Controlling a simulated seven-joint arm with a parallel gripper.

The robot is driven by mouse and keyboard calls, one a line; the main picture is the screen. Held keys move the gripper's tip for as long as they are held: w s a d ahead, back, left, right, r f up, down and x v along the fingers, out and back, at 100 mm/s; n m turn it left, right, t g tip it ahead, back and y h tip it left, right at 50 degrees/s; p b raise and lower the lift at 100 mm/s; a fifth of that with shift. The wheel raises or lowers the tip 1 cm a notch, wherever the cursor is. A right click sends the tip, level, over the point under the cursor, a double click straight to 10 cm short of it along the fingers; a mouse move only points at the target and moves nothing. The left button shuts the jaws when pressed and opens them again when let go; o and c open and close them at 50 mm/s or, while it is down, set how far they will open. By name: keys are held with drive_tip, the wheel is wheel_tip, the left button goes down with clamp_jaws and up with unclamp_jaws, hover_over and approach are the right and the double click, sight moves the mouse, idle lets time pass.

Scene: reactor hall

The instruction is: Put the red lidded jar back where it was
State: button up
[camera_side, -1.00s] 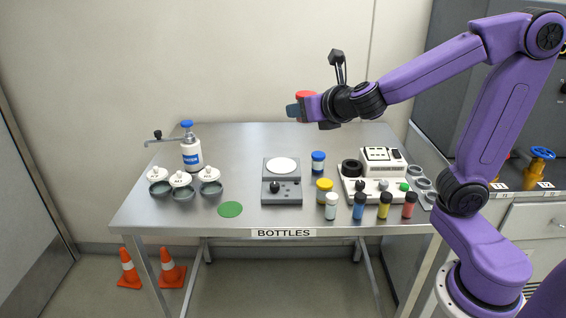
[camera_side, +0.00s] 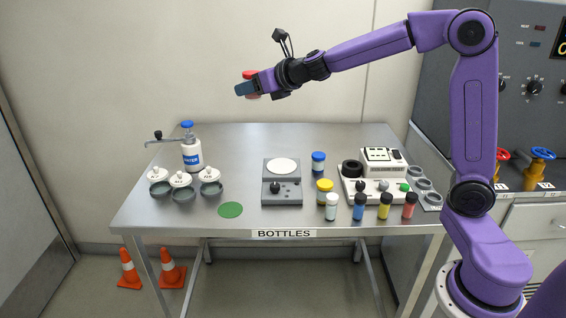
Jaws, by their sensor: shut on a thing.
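My gripper (camera_side: 246,88) is shut on the red lidded jar (camera_side: 250,75) and holds it high above the back of the table. Only the red of the jar shows; the gripper's fingers hide much of the rest. A flat green disc (camera_side: 230,209) lies bare on the table near the front edge. A blue-lidded jar (camera_side: 318,162) and a yellow-lidded jar (camera_side: 324,191) stand right of the grey scale.
The steel table (camera_side: 240,145) carries a scale (camera_side: 282,188), a water bottle (camera_side: 191,153), dark dishes with white labelled tops (camera_side: 181,181), several small vials (camera_side: 359,207) and a white device (camera_side: 383,162). The table's back middle is clear.

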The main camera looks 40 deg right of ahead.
drive_tip(key=w+d+n+g+y, duration=0.1)
drive_tip(key=w+d+n+y, duration=0.3)
drive_tip(key=w+d, duration=0.35)
drive_tip(key=s+d+f+n+g+y, duration=0.2)
drive_tip(key=s+d+n+y, duration=0.15)
drive_tip(key=d, duration=0.65)
drive_tip(key=s+d+f+n+g+y, duration=0.15)
drive_tip(key=s+d, duration=0.25)
drive_tip(key=d, duration=0.7)
drive_tip(key=shift+g, duration=0.25)
drive_tip(key=f, duration=2.6)
drive_tip(key=shift+w+a+f, duration=0.2)
drive_tip(key=shift+w, duration=0.05)
drive_tip(key=shift+f, duration=0.15)
drive_tip(key=o, duration=0.9)
drive_tip(key=shift+o, duration=0.2)
